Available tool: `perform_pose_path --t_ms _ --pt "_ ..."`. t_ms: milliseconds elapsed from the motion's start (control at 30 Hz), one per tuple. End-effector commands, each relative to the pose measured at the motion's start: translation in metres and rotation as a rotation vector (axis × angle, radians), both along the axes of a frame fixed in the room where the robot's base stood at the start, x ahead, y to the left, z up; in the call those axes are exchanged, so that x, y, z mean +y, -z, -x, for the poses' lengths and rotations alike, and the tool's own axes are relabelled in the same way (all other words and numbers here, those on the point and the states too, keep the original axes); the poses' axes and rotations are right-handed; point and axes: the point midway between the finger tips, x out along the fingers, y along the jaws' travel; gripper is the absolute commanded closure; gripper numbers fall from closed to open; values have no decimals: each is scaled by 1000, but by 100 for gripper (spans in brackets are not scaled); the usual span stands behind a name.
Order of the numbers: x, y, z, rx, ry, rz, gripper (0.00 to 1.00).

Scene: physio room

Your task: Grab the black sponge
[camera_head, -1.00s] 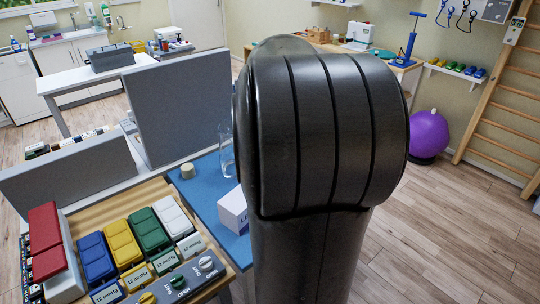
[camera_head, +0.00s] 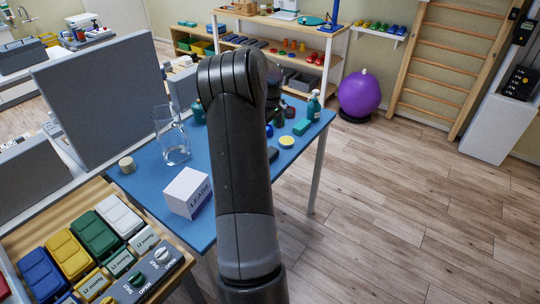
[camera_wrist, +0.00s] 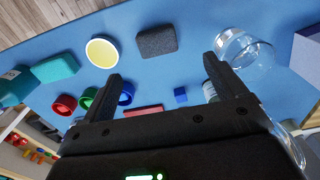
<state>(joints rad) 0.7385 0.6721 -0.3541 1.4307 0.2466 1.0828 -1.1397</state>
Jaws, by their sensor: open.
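The black sponge (camera_wrist: 157,41) is a dark, rough-looking block lying on the blue table top (camera_wrist: 190,17). In the wrist view it is beyond the fingertips, between their lines. In the head view a small part of it (camera_head: 272,154) shows just right of my arm, which hides the rest. My gripper (camera_wrist: 160,70) is open and empty, its two fingers spread apart and not touching the sponge.
Left of the sponge are a yellow-topped disc (camera_wrist: 103,51) and a teal block (camera_wrist: 55,67). A LEADS box (camera_head: 188,193) is on the table's near side. A purple ball (camera_head: 361,95) sits on the floor.

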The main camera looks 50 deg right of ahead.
Motion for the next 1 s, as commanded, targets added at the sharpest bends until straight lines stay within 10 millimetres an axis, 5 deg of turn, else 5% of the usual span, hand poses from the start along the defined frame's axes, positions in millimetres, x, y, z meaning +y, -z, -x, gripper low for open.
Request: perform_pose_path --t_ms 767,1000 --pt "-6 97 -5 1 1 -1 11" --pt "-6 101 -5 0 1 0 11"
